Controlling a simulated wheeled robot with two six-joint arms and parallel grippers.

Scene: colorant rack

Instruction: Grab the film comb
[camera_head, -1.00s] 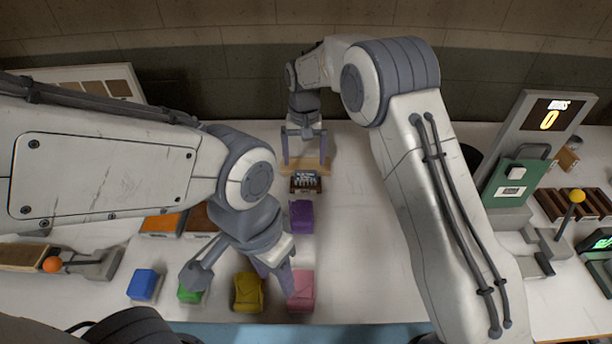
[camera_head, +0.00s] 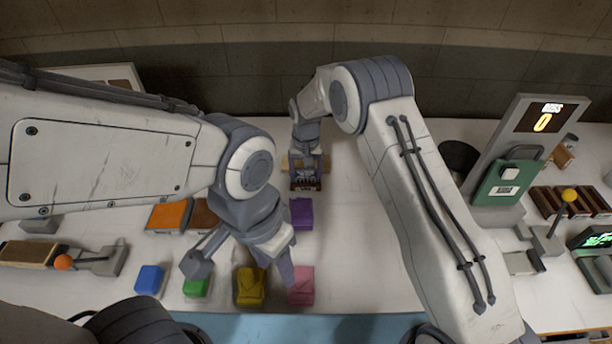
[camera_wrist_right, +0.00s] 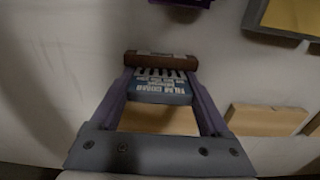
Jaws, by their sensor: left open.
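The film comb (camera_wrist_right: 162,83) has a brown bar, a row of dark teeth and a blue-and-white label that reads upside down in the right wrist view. In the head view the comb (camera_head: 306,184) lies near the back of the white table. My right gripper (camera_wrist_right: 160,78) has one finger on each side of it, very close to its ends. I cannot tell whether the fingers press on the comb. My left gripper (camera_head: 242,276) is open and empty over the coloured blocks at the front, partly hiding the pink and yellow ones.
A purple block (camera_head: 301,213) lies just in front of the comb. Blue (camera_head: 149,280), green (camera_head: 197,287), yellow (camera_head: 250,288) and pink (camera_head: 301,288) blocks line the front. A tan block (camera_wrist_right: 265,119) shows beside the right gripper. A green panel (camera_head: 506,178) stands at right.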

